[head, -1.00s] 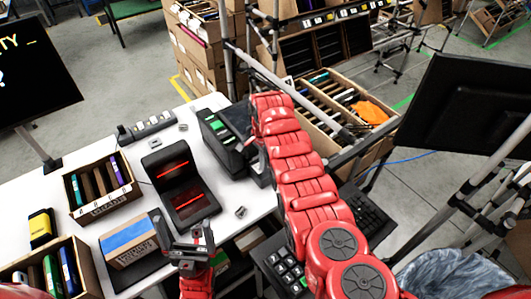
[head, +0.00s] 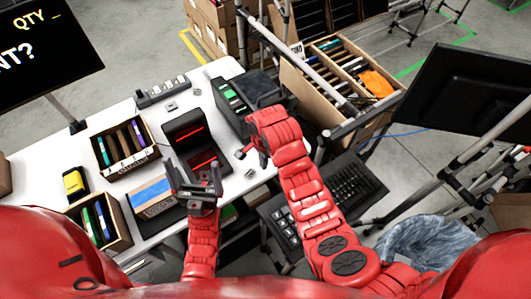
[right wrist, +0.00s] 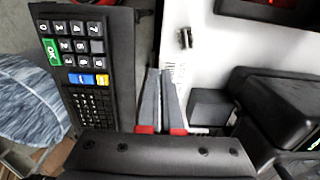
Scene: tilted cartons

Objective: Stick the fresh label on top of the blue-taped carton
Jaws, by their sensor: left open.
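The blue-taped carton (head: 152,197) sits near the front edge of the white table, its blue strip facing up. My left gripper (head: 193,178) is open and empty just right of the carton, above the black scanner stand. My right gripper (head: 254,154) is in front of the black printer-like device (head: 232,102), at the table's right edge. In the right wrist view its two grey fingers (right wrist: 160,72) are close together, with only a narrow gap. Printed marks show beside the fingertips. I cannot make out a fresh label in either view.
The scanner stand (head: 187,135) glows red behind my left gripper. Boxes of coloured folders (head: 126,160) and a yellow device (head: 74,185) stand left. A small metal piece (head: 242,153) lies on the table; it also shows in the wrist view (right wrist: 185,38). A keypad (right wrist: 75,60) is beside my right gripper.

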